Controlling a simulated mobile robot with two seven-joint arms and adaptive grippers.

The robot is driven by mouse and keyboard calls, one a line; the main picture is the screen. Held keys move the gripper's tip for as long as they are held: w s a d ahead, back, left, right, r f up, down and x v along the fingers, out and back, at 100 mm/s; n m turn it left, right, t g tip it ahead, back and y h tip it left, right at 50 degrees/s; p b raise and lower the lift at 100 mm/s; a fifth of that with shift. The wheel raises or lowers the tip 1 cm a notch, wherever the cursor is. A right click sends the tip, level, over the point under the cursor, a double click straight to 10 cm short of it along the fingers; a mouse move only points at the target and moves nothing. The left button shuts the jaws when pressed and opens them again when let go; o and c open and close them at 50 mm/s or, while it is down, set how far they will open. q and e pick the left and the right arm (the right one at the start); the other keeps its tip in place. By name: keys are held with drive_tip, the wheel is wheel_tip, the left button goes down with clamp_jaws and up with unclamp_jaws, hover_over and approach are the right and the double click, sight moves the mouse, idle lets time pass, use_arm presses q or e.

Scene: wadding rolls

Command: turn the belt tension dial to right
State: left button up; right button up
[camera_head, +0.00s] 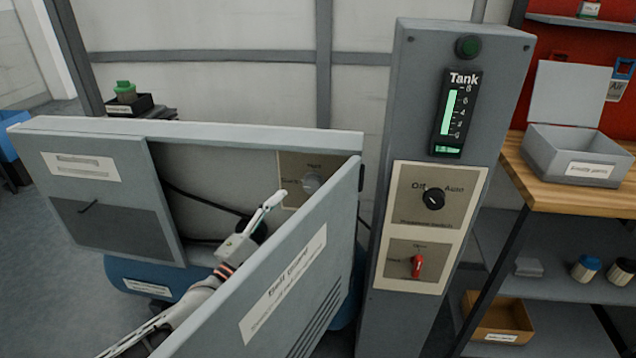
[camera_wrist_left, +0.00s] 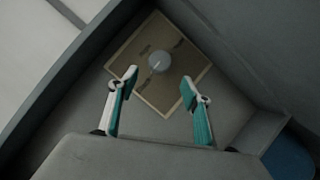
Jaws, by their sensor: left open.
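The belt tension dial (camera_head: 312,183) is a small round grey knob on a tan plate (camera_head: 292,196), inside the housing behind the open belt guard door (camera_head: 285,290). In the left wrist view the dial (camera_wrist_left: 159,62) sits beyond and between the fingertips, with a light pointer line on it. My left gripper (camera_head: 277,198) reaches in behind the door and is close to the plate. Its teal-padded fingers (camera_wrist_left: 160,76) are spread apart, with nothing between them. The plate's lettering is too blurred to read fully. My right gripper is not in view.
A grey column (camera_head: 405,110) right of the housing carries a tank gauge (camera_head: 457,113), a black rotary switch (camera_head: 433,199) and a red switch (camera_head: 417,265). The open door stands close to my left arm. A wooden bench (camera_head: 560,185) with a grey box (camera_head: 577,155) is farther right.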

sight(309, 188)
use_arm(q)
drive_tip(key=w+d, duration=0.1)
drive_tip(key=w+d+r, duration=0.1)
drive_tip(key=w, duration=0.1)
drive_tip(key=shift+d+n, duration=0.25)
drive_tip(key=shift+n, duration=0.15)
drive_tip(key=b+x, duration=0.1)
drive_tip(key=x, duration=0.2)
drive_tip(key=shift+d, duration=0.1)
drive_tip(key=shift+w+d+r, duration=0.1)
drive_tip(key=shift+w+d, duration=0.15)
drive_tip(key=shift+w, duration=0.15)
drive_tip(key=c, duration=1.1)
drive_tip(key=shift+r, duration=0.1)
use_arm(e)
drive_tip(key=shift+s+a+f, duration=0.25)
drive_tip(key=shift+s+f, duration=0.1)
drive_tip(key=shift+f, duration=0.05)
